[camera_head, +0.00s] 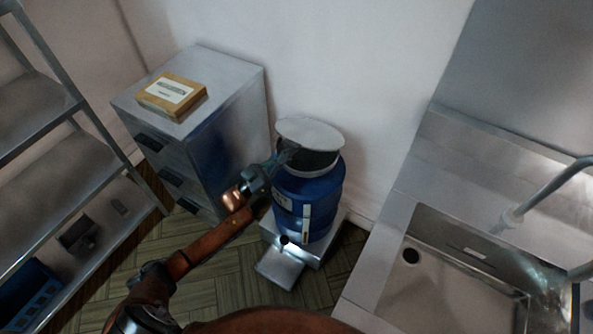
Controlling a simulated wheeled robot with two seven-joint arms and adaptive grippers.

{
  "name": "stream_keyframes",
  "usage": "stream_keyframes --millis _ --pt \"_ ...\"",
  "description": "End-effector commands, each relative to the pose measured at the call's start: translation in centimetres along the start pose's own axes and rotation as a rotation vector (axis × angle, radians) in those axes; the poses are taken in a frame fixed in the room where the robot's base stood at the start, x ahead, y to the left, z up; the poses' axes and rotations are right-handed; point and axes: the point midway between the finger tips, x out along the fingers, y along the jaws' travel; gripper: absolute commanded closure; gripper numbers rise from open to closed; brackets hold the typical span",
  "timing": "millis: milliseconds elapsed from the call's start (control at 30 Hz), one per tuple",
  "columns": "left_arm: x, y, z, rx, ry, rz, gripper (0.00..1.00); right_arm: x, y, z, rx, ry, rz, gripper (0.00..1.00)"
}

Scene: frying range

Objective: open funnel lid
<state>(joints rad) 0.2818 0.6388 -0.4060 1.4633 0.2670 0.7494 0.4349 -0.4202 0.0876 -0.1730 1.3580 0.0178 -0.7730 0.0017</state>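A blue drum (310,192) stands against the wall, with a dark funnel (322,160) on its top. The funnel's pale round lid (312,131) is tilted up toward the wall, and a dark gap shows beneath its front edge. My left gripper (287,154) is at the left front of the funnel, close to the lid's lower edge. Its fingertips are small and dark against the funnel, so I cannot tell whether they are open or touch the lid. My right gripper is not in view.
The drum stands on a metal platform scale (280,267). A metal drawer cabinet (235,95) with a cardboard box (171,96) on top is to the left. A shelf rack (70,172) is at far left. A sink (440,285) with a faucet (540,195) is at right.

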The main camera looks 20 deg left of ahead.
Motion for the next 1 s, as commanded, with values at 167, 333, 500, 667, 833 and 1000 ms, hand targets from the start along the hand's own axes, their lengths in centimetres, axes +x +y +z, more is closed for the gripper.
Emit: stream_keyframes --millis 167,333,500,667,833,1000 --pt "1.8 -0.4 -1.8 0.002 0.005 0.002 1.00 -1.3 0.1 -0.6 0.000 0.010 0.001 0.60" --pt "3.1 -0.7 -2.9 0.002 0.004 0.001 1.00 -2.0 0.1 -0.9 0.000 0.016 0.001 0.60" --pt "3.3 -0.8 -2.9 0.000 0.002 0.001 1.00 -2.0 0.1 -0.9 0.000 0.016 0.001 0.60" --pt "3.2 -0.8 -2.8 0.000 0.002 0.001 1.00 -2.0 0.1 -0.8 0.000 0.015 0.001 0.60" --pt "3.8 -1.0 -3.2 0.001 0.003 0.001 1.00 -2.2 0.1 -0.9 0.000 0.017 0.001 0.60" --pt "5.4 -1.5 -4.2 0.001 0.004 0.002 1.00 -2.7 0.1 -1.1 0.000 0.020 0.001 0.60"
